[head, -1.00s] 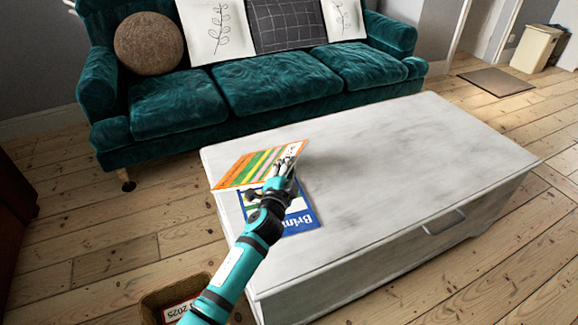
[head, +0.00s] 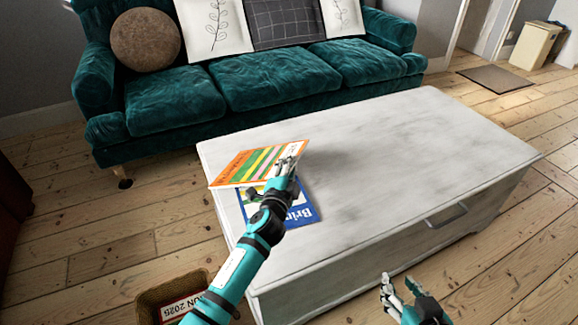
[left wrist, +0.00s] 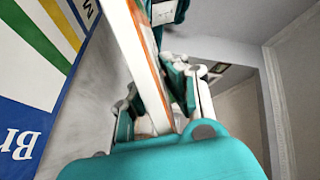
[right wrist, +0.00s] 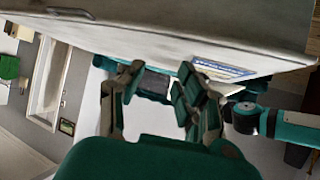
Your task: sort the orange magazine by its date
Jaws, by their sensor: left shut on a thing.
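The orange magazine (head: 250,165), with coloured diagonal stripes, is above the left end of the white coffee table. My left gripper (head: 288,165) is shut on its right edge. In the left wrist view the magazine (left wrist: 140,55) stands edge-on between the fingers. I cannot tell from the head view how far it is off the table. The date on it is too small to read. A basket (head: 150,302) on the floor at the lower left bears a label (head: 182,308) reading "UN 2025", partly hidden by my left arm. My right gripper (head: 396,290) is open and empty in front of the table.
A blue magazine (head: 302,213) lies on the white coffee table (head: 400,150), partly under the orange one and my left arm. The table's right part is bare. A teal sofa (head: 270,85) stands behind it. A bin (head: 536,46) is far right.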

